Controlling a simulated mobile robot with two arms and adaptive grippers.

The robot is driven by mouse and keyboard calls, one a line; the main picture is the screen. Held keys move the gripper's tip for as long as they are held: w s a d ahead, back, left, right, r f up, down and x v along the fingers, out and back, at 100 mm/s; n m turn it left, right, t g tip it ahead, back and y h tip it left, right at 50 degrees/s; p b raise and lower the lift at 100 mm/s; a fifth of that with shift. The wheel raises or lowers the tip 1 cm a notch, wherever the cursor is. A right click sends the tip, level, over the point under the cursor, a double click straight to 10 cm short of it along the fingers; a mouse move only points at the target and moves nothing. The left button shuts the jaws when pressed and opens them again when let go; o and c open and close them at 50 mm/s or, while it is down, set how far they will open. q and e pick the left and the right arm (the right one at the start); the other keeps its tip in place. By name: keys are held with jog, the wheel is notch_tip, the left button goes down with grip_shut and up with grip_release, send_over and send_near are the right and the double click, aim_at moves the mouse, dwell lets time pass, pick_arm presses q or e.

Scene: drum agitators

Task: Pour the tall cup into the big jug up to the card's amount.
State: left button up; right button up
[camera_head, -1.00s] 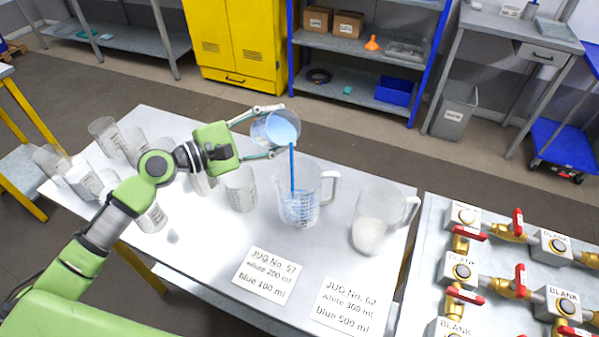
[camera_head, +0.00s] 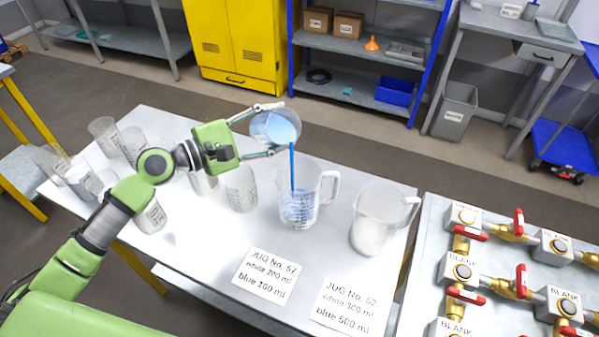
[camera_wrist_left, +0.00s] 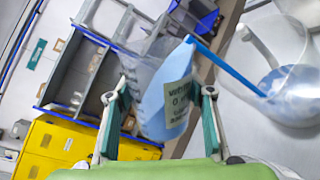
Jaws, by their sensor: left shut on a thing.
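My left gripper (camera_head: 262,132) is shut on a clear labelled cup (camera_head: 268,126) holding blue liquid. The cup is tilted well over to the right, and a blue stream (camera_head: 292,168) runs from its lip into a clear jug (camera_head: 312,180) below. Blue shows low in that jug. The held cup (camera_wrist_left: 165,95) and the stream also show in the left wrist view. A second jug (camera_head: 372,235) to the right holds white liquid. Cards reading JUG No. 57 (camera_head: 266,275), white 200 ml, blue 100 ml, and JUG No. 62 (camera_head: 341,306), blue 500 ml, lie in front. My right gripper is out of view.
Several clear cups (camera_head: 104,131) stand on the left of the white table, and another cup (camera_head: 240,190) stands just left of the first jug. A bench with brass valves (camera_head: 509,232) and red handles is at the right.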

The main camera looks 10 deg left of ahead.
aim_at(280, 123)
pick_arm(q)
jog(key=shift+m+b, duration=0.5)
dwell(1.2)
jog(key=shift+r+n+p, duration=0.15)
jog(key=shift+n+p, duration=0.75)
jog(key=shift+p, duration=0.25)
jog(key=shift+w+a+f+n, duration=0.1)
jog(key=shift+w+f+n, duration=0.05)
jog(key=shift+f+n, duration=0.85)
jog(key=shift+h, duration=0.3)
jog(key=shift+w+a+f+n, duration=0.15)
jog(key=shift+f+n, duration=0.05)
jog(key=shift+n, duration=0.3)
jog(key=w+a+f+n, duration=0.1)
jog(key=n, duration=0.1)
jog(key=shift+w+a+f+n, duration=0.1)
jog(key=shift+a+n, duration=0.1)
jog(key=shift+n, duration=0.1)
jog(key=shift+w+a+r+n+h+p, duration=0.45)
jog(key=shift+n+p, duration=0.35)
jog(key=shift+p, duration=0.4)
jog(key=shift+w+a+f+n, duration=0.15)
jog(key=shift+f+n, duration=0.15)
jog(key=shift+n, duration=0.25)
jog(key=shift+w+a+f+n, duration=0.1)
jog(key=shift+f+n, duration=0.15)
jog(key=shift+n, duration=0.3)
